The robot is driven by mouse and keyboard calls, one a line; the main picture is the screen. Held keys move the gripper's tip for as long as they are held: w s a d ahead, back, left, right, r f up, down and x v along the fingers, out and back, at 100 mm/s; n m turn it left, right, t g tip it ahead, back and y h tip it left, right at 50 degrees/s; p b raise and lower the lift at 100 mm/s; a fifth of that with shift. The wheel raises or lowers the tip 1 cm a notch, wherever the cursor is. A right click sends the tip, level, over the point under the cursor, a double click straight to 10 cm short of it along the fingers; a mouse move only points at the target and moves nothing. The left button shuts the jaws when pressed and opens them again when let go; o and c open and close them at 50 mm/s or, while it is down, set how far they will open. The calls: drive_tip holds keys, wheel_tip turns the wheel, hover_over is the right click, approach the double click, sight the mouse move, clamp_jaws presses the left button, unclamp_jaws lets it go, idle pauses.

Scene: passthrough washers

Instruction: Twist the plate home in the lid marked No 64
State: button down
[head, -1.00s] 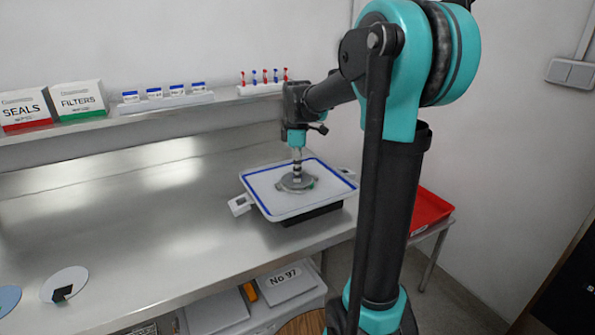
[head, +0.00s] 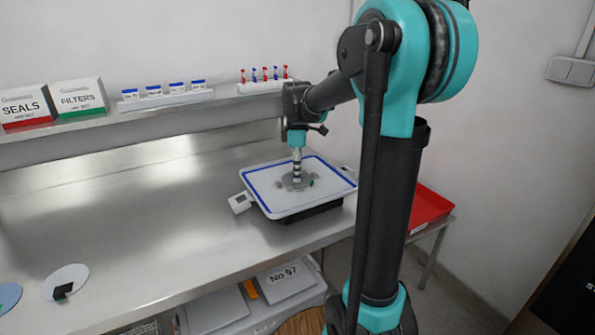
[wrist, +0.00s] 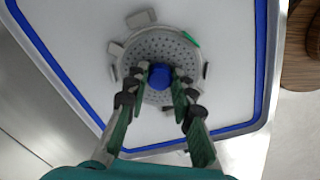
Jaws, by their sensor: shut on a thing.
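The lid (head: 265,203) is a white square panel with a blue border line, lying flat on a dark base on the bench; it also fills much of the wrist view (wrist: 80,55). I cannot read a number on it. The plate (head: 288,184) is a round grey perforated disc at the lid's middle, with a blue knob (wrist: 160,77) at its centre. Several grey lugs and a green mark (wrist: 190,38) surround the plate (wrist: 160,45). My gripper (head: 297,179) points down, its fingers (wrist: 160,80) shut on the blue knob. How deep the plate sits is hard to tell.
The steel bench (head: 130,220) is clear left of the lid, except for discs (head: 65,282) at the far left. A shelf behind holds boxes (head: 85,98) and small items. A red tray (head: 430,208) stands right, and a box marked No 97 (head: 290,282) lies below.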

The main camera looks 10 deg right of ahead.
drive_tip(key=shift+f, duration=0.1)
idle(0.3)
drive_tip(key=m, duration=0.3)
drive_tip(key=shift+m, duration=0.3)
drive_tip(key=m, duration=0.5)
drive_tip(key=c, duration=1.2)
unclamp_jaws()
drive_tip(key=shift+o, duration=0.4)
drive_tip(key=o, duration=0.4)
